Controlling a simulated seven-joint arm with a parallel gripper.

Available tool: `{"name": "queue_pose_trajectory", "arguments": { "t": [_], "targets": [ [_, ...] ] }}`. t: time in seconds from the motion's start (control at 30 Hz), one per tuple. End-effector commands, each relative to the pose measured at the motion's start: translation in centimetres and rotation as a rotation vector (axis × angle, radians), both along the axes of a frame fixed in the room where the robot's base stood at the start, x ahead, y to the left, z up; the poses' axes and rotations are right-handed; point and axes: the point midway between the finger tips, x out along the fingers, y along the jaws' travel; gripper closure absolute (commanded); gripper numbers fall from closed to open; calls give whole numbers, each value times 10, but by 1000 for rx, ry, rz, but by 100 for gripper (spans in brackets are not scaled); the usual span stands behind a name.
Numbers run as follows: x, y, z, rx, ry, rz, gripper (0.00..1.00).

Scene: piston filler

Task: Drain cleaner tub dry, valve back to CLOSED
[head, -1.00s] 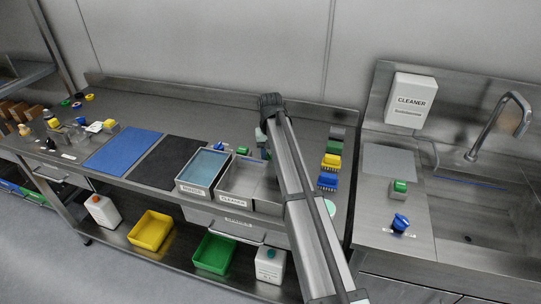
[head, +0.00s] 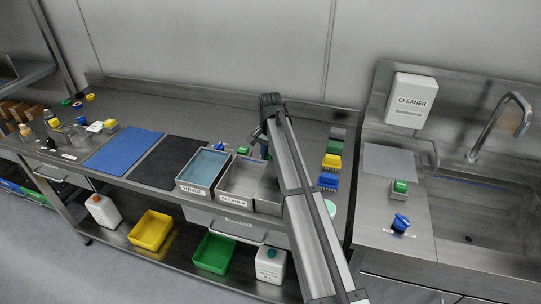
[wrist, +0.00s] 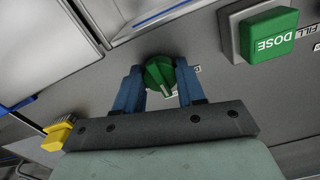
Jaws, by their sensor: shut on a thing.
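The cleaner tub (head: 237,202) stands on the bench with its CLEANER label facing front. Its inside looks bare and grey, but my arm hides its right part, so I cannot tell whether liquid is left. My gripper (wrist: 159,80) is shut on a green valve knob (wrist: 160,72), one blue finger on each side. The knob's raised grip runs slightly aslant. A small white label shows partly behind the right finger and cannot be read.
A green DOSE button (wrist: 268,35) sits close to the right of the knob in the wrist view. The rinse tub (head: 194,190) with bluish liquid stands left of the cleaner tub. Yellow and blue brushes (head: 329,181) lie right of my arm. A sink (head: 480,215) is far right.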

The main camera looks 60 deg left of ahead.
Motion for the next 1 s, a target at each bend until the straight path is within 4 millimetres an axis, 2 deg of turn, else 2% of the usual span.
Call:
{"name": "queue_pose_trajectory", "arguments": {
  "t": [0.57,0.6,0.83,1.0],
  "targets": [
    [0,0,0,0,0,-34,91],
    [0,0,0,0,0,-34,58],
    [0,0,0,0,0,-33,36],
    [0,0,0,0,0,-33,35]
  ]
}}
